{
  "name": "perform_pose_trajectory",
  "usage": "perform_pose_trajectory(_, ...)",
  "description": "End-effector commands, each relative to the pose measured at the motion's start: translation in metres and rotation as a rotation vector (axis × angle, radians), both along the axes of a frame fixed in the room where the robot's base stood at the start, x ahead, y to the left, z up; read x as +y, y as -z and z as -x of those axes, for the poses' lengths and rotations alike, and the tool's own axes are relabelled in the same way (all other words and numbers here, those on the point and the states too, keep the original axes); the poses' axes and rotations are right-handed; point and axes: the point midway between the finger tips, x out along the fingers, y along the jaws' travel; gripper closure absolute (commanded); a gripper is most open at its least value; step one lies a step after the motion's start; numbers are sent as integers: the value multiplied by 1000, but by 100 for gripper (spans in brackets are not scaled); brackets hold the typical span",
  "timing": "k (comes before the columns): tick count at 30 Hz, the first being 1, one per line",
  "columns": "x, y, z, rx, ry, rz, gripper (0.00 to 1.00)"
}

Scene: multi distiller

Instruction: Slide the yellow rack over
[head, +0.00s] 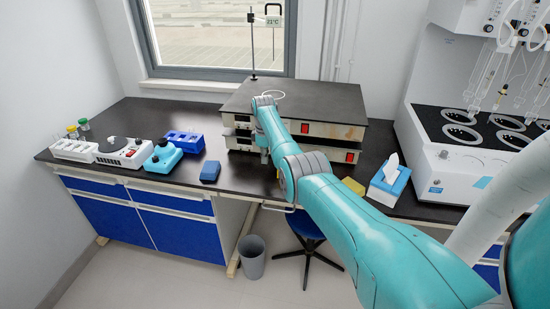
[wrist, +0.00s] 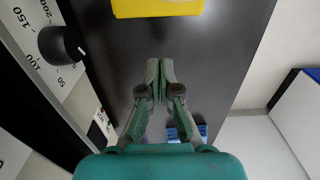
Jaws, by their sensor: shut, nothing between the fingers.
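The yellow rack (wrist: 158,8) shows at the top edge of the wrist view, cut off by the frame, on the dark bench top. In the head view the yellow rack (head: 353,186) lies just right of my arm, left of the tissue box, and my arm may cover part of it. My gripper (wrist: 160,70) is shut and empty over the bench, with its fingertips pointing toward the rack and a clear gap between them.
A device panel with a black knob (wrist: 62,44) runs close along the left in the wrist view. The stacked hot plates (head: 340,135) stand at the bench's back. A tissue box (head: 388,184) sits right of the rack. A blue box (head: 210,171) lies farther left. The bench's front edge is near.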

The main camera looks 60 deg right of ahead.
Motion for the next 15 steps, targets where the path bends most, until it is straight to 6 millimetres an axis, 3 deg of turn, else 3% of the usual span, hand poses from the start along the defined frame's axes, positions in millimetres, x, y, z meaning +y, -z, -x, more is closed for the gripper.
perform_pose_trajectory(1,-5,-15,1,-6,4,6,100)
perform_pose_trajectory(6,-5,-50,2,-5,4,5,100)
perform_pose_trajectory(15,-5,-90,2,-3,4,3,100)
